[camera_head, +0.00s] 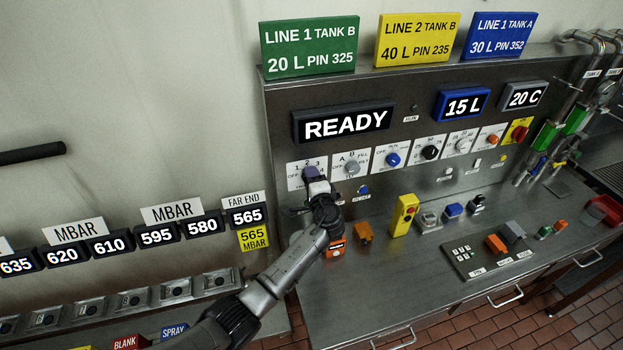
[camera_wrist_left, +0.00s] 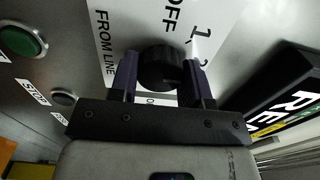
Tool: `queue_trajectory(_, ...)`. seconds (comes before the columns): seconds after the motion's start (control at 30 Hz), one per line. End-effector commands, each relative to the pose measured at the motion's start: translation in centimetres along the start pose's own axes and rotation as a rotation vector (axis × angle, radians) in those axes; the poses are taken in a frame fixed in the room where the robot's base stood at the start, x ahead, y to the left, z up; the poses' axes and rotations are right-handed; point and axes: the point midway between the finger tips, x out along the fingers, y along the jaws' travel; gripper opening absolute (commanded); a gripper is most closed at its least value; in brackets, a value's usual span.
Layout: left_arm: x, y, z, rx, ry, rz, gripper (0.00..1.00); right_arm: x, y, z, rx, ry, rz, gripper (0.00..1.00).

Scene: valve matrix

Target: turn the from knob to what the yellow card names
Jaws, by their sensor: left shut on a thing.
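The yellow card (camera_head: 417,39) stands on top of the panel and reads LINE 2, TANK B, 40 L, PIN 235. The from knob (camera_wrist_left: 160,68) is dark and round, on a white plate marked FROM LINE, with OFF, 1 and part of another mark visible. In the head view its plate (camera_head: 294,183) is the leftmost of the row under the READY display, and the gripper covers most of the knob. My left gripper (camera_head: 312,176) is shut on the knob, one purple finger on each side in the left wrist view. I cannot tell where the knob points. My right gripper is not in view.
Right of it are the A/B tank knob (camera_head: 351,167) and a blue knob (camera_head: 392,159). The READY display (camera_head: 344,122) sits above. A green card (camera_head: 310,47) and a blue card (camera_head: 500,35) flank the yellow one. A yellow box (camera_head: 404,215) stands on the counter.

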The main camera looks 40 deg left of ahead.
Motion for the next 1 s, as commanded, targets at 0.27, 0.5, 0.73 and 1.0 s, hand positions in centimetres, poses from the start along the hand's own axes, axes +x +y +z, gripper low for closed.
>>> queue_trajectory(0.27, 0.0, -0.1, 0.0, -0.002, 0.0, -0.002, 0.55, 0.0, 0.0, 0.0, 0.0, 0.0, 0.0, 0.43)
queue_trajectory(0.5, 0.0, 0.0, 0.0, -0.001, 0.0, -0.001, 0.69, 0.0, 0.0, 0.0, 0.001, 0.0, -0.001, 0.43)
queue_trajectory(0.73, -0.4, 0.1, 0.0, -0.001, 0.001, 0.0, 0.69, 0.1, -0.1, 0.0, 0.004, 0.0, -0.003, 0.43)
queue_trajectory(1.0, -4.7, 0.2, -0.1, -0.003, 0.003, 0.001, 0.69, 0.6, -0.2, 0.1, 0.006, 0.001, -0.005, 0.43)
